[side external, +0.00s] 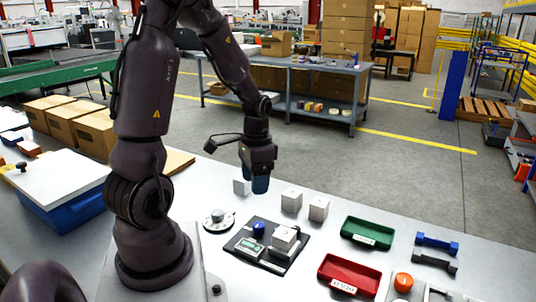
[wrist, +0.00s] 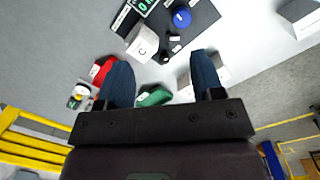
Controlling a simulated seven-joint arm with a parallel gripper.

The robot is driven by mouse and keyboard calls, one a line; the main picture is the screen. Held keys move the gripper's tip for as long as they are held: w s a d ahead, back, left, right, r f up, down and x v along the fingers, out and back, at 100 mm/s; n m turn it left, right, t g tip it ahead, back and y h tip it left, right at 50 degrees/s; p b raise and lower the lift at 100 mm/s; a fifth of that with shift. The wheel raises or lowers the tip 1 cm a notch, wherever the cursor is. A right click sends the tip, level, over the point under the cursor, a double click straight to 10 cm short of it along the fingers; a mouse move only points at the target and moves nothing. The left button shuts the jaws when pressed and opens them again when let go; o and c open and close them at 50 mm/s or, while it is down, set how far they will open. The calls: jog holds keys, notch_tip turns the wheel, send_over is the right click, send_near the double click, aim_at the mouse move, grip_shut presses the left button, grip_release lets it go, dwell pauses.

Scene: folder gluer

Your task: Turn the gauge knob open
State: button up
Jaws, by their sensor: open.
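A black board (side external: 286,262) on the table carries a gauge with a green display (side external: 250,247), a round blue knob (side external: 258,229) and a white cube (side external: 284,238). A round white dial with a grey knob (side external: 217,217) sits left of the board; I cannot tell which of the two is the gauge knob. In the wrist view the blue knob (wrist: 182,17) is near the top edge and the display (wrist: 143,5) is partly cut off. My gripper (side external: 260,186) is open and empty, above the table behind the board. Its two blue fingers (wrist: 161,58) are apart in the wrist view.
White cubes (side external: 291,200) stand behind the board. A green tray (side external: 367,233) and a red tray (side external: 348,275) lie to the right. Blue and grey handles (side external: 437,244) and an orange round button (side external: 403,282) are farther right. A blue bin (side external: 62,207) and cartons are left.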

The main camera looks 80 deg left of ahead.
jog(key=d+r+n+t+y, duration=0.1)
jog(key=d+r+t, duration=0.1)
jog(key=d+r, duration=0.9)
jog(key=shift+d+r+n+t, duration=0.15)
jog(key=shift+r+n+t, duration=0.15)
jog(key=shift+t, duration=0.1)
jog(key=shift+w, duration=0.1)
jog(key=s+d+r+m+t, duration=0.2)
jog(key=d+r+m+t, duration=0.1)
jog(key=d+r, duration=0.3)
jog(key=shift+d+t, duration=0.3)
jog(key=shift+d, duration=0.4)
